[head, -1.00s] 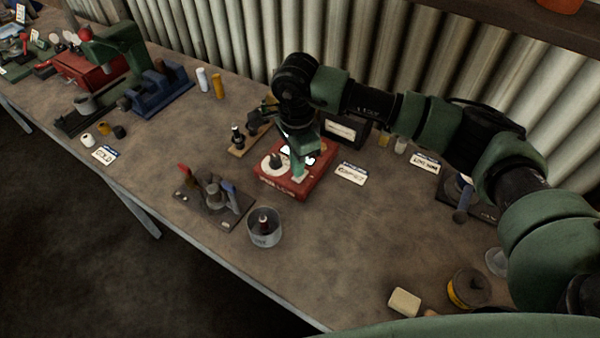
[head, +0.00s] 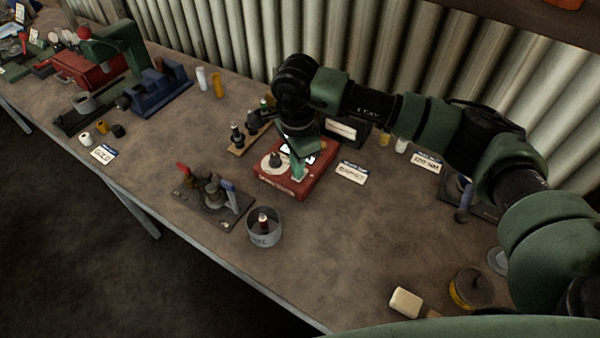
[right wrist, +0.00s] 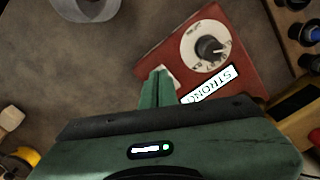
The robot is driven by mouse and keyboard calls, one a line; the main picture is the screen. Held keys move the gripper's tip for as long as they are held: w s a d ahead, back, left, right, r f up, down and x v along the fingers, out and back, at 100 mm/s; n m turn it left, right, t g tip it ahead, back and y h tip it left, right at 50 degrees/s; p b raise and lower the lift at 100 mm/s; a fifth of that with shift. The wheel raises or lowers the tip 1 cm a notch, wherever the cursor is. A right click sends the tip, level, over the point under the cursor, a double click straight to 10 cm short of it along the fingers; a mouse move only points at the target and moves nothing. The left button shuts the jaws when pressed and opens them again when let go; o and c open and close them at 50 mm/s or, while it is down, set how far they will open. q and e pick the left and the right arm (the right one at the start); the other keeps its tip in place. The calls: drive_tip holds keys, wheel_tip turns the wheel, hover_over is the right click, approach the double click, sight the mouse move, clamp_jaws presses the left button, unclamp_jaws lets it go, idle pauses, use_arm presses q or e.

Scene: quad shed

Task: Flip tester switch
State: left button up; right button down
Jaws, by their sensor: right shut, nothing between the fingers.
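The tester is a red box (head: 322,183) on the bench, with a white dial and black knob (head: 275,160). In the right wrist view the red tester (right wrist: 240,60) shows the knob (right wrist: 209,47) and a bright panel reading STRONG (right wrist: 212,85). My right gripper (head: 298,176) is over the tester's front part, fingers pointing down. In the right wrist view its shut, empty fingertips (right wrist: 159,74) are at a small pale plate (right wrist: 172,76) by the box's edge. The fingers hide most of this plate, and I cannot make out the switch or any contact. My left gripper is not in view.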

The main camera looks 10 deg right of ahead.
drive_tip(key=shift+f+b, duration=0.55)
drive_tip(key=shift+f, duration=0.05)
drive_tip(key=shift+r, duration=0.15)
drive_tip(key=shift+w+r+p, duration=0.1)
drive_tip(key=shift+r+p, duration=0.35)
drive_tip(key=shift+r, duration=0.4)
drive_tip(key=shift+r+p, duration=0.85)
drive_tip(key=shift+r, duration=1.75)
drive_tip(key=shift+f, duration=0.1)
